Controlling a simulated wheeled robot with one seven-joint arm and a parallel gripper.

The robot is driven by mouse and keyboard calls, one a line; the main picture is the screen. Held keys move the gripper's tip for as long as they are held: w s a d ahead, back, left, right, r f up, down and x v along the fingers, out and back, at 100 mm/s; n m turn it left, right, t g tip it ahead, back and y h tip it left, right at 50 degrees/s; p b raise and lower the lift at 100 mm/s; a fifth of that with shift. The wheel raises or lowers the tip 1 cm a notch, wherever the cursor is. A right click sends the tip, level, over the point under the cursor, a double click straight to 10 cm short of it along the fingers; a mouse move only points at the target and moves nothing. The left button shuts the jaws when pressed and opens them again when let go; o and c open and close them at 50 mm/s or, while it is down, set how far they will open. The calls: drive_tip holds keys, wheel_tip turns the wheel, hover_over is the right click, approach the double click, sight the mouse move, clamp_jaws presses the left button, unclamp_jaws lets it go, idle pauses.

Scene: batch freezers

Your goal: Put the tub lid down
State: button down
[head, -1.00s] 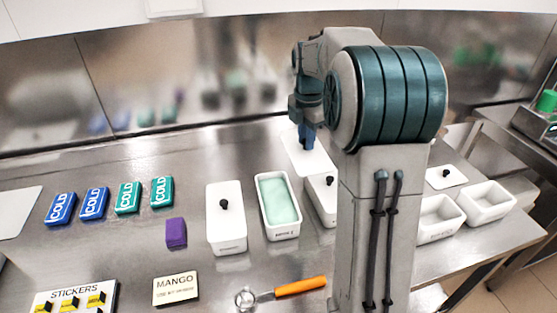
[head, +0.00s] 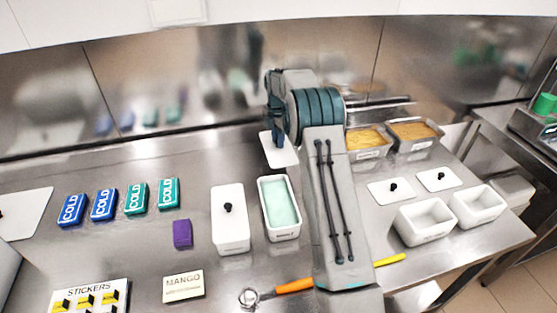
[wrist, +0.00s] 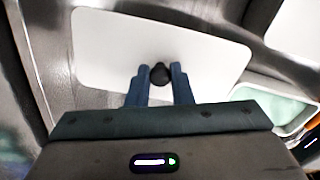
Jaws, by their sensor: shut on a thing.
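The tub lid (wrist: 110,50) is a flat white plate with a black knob (wrist: 160,73). My gripper (wrist: 161,78) is shut on the knob, one blue finger on each side. In the head view the lid (head: 281,153) is level, just behind the open tub of mint-green contents (head: 281,202). My arm hides part of it. I cannot tell whether it touches the counter. The open tub also shows at the right of the wrist view (wrist: 278,104).
A lidded white tub (head: 230,232) stands left of the open one. Two empty tubs (head: 424,222) and two loose lids (head: 391,190) are on the right, with metal pans (head: 368,141) behind. Cold packs (head: 104,204) lie left. Clear counter (head: 215,160) lies left of the held lid.

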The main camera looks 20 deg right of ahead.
drive_tip(key=shift+f+p, duration=0.7)
drive_tip(key=shift+f, duration=3.45)
drive_tip(key=c, duration=1.3)
unclamp_jaws()
